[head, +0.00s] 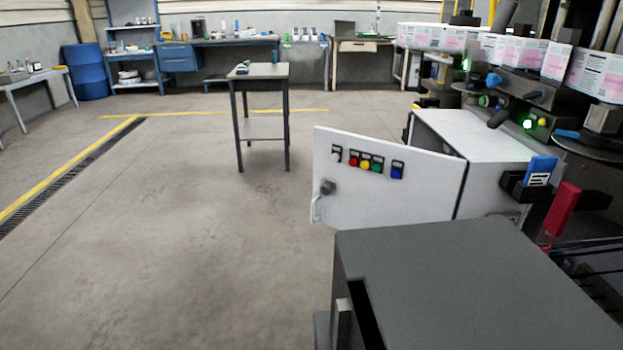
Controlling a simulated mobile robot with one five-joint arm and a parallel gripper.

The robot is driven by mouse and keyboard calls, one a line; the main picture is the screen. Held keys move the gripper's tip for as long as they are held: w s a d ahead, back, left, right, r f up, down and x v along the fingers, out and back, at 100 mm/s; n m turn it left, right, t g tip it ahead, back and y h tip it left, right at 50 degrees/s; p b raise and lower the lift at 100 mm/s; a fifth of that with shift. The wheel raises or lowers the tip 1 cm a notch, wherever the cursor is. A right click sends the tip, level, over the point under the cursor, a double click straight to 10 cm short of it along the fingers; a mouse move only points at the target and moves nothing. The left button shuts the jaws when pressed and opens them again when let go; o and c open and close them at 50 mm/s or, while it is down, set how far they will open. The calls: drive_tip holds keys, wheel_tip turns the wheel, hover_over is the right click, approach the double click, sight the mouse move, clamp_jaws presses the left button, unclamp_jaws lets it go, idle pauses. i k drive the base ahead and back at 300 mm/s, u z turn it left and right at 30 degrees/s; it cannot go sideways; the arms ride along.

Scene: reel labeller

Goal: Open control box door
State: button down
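The control box (480,130) is a light grey cabinet right of centre in the head view. Its door (390,200) stands swung well open, its front face toward me and its free edge out to the left. A dark gap shows between the door's right edge and the box body. The door carries a row of coloured buttons (365,164) along its upper part. A handle (321,198) sits low near its free left edge. The inside of the box is hidden behind the door. My gripper is not in view.
A small table (262,72) stands beyond the door. The floor (180,240) on the left is clear.

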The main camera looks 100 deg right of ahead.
sight(365, 196)
drive_tip(key=k, duration=0.55)
drive_tip(key=z, duration=0.3)
drive_tip(key=i, duration=1)
drive_tip(key=z, duration=0.75)
drive_tip(key=i, duration=0.35)
drive_tip(key=u, duration=0.2)
drive_tip(key=k, duration=0.3)
drive_tip(key=z, duration=0.15)
